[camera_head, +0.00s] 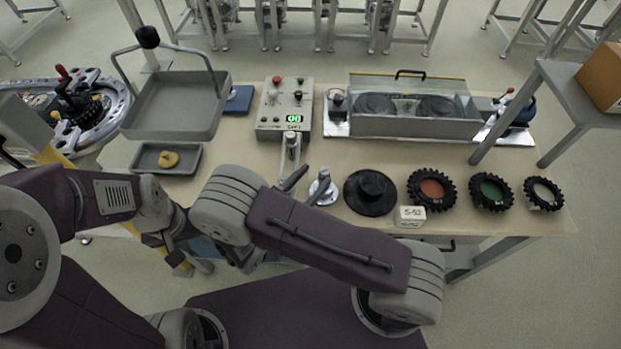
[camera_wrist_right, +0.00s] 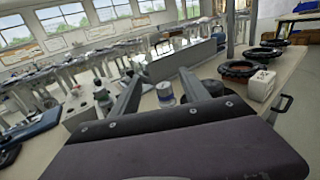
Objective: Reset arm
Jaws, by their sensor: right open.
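My right arm crosses the front of the bench in the head view. Its gripper (camera_head: 281,175) shows two dark fingers just past the forearm, spread and empty, near a silver knob on a round base (camera_head: 323,189). In the right wrist view the two fingers (camera_wrist_right: 158,88) stand apart, with a silver knob (camera_wrist_right: 165,93) seen between them. My left arm comes in from the left and bends down in front of the bench. Its gripper (camera_head: 172,252) is low, left of the right arm, partly hidden; its fingers cannot be made out.
The bench holds a grey bin (camera_head: 175,108), a tray (camera_head: 180,170) with a yellow piece, a control box (camera_head: 300,95), a glass-covered fixture (camera_head: 400,125), a black disc (camera_head: 370,191), several toothed rings (camera_head: 432,188) and a white label block (camera_head: 410,216). A round fixture (camera_head: 85,110) stands left.

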